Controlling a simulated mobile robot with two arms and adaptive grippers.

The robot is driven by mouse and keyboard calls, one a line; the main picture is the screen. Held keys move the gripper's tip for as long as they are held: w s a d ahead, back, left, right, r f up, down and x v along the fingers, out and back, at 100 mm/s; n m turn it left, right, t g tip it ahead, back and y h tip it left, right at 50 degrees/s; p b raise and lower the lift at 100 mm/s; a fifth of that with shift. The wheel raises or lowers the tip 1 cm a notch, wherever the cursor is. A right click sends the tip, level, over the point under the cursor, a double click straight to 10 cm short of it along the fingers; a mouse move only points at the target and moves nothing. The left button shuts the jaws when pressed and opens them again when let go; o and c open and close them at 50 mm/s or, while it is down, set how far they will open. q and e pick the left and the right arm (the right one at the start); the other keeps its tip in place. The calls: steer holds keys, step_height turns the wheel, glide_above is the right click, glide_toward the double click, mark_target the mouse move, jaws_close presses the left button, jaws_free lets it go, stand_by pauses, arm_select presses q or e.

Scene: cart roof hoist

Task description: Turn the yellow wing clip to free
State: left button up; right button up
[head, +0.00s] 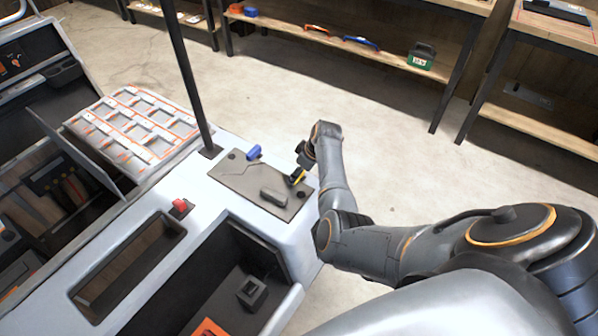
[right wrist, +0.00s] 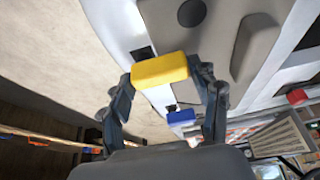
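The yellow wing clip (head: 298,176) is at the right end of the dark grey plate (head: 236,181) on the white cart top. In the right wrist view the yellow wing clip (right wrist: 160,69) fills the space between my right gripper's fingertips, its long side running from one finger to the other. My right gripper (head: 303,163) is at the clip and appears shut on it, with no clear gap at either end. The clip's base is partly hidden. A blue clip (head: 254,152) is at the plate's far edge; it also shows in the right wrist view (right wrist: 181,117). My left gripper is out of view.
A grey oblong block (head: 273,197) and a black round knob (head: 300,194) are close to the clip. A black post (head: 188,75) rises beyond the plate. A red knob (head: 180,205) and open bins are nearer. The floor (head: 400,150) right of the cart is clear.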

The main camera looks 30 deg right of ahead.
steer(key=shift+c, duration=1.4)
